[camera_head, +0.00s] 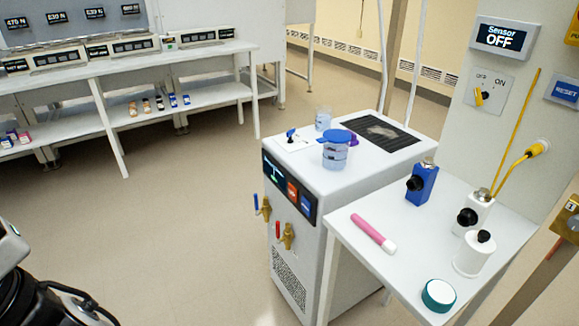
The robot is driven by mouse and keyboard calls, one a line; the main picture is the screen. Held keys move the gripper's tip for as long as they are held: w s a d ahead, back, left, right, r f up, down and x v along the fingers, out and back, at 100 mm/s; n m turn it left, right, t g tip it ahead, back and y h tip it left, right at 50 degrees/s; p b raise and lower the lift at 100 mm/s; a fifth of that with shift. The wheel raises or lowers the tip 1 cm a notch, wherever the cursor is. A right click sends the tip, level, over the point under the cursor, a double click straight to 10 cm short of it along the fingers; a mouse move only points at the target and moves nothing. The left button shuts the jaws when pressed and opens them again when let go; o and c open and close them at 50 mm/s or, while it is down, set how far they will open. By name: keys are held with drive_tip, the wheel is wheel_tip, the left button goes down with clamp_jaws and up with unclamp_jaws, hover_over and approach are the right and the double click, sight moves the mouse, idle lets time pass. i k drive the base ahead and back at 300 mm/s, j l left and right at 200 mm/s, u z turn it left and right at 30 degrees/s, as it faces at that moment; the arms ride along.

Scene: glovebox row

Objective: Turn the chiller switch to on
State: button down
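The chiller is a white box-shaped unit (352,183) in the middle of the view, with a dark front display panel (288,188) and two brass taps low on its front. On the back left of its top lies a white plate bearing a small blue switch-like knob (291,133); its markings are too small to read, and I cannot tell its setting. A rotary switch (481,97) with a yellow knob and OFF/ON labels is on the upright panel at right, below a display reading "Sensor OFF". My gripper's fingers are not in view; a black and white part of my arm shows at lower left.
A blue-lidded jar (335,150) and a small clear cup (323,119) stand on the chiller top near the plate, beside a dark grille. A white side table (425,275) at right holds bottles, a pink marker and a teal-rimmed disc. Floor (170,220) left of the chiller is clear.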

sight(291, 133)
drive_tip(key=i+j+u, duration=0.1)
drive_tip(key=i+u, duration=0.3)
drive_tip(key=i, duration=0.5)
